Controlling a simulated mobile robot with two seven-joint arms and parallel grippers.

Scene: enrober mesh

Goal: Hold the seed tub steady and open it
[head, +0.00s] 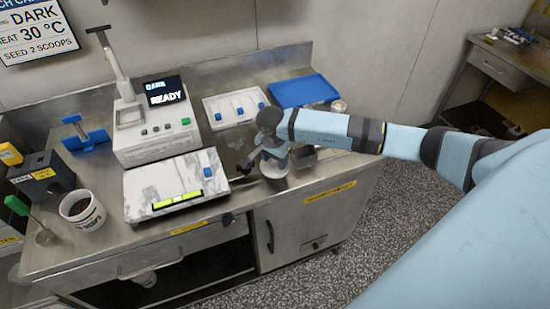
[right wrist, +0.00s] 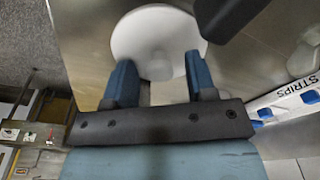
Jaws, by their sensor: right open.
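A white round tub (head: 275,169) stands near the front right of the steel bench in the head view. In the right wrist view its pale round lid (right wrist: 150,32) shows, with a small raised knob in the middle. My right gripper (head: 270,153) is over the tub and hides part of it. In the right wrist view my right gripper (right wrist: 159,68) is open, its two blue fingers on either side of the knob. I cannot tell whether they touch it. My left gripper is not in view.
A machine with a READY screen (head: 150,130) and a marble-topped plate (head: 160,190) stand left of the tub. A white tray (head: 235,108) and a blue tray (head: 302,90) lie behind. A cup of dark drops (head: 83,209) is at far left. The bench's front edge is close to the tub.

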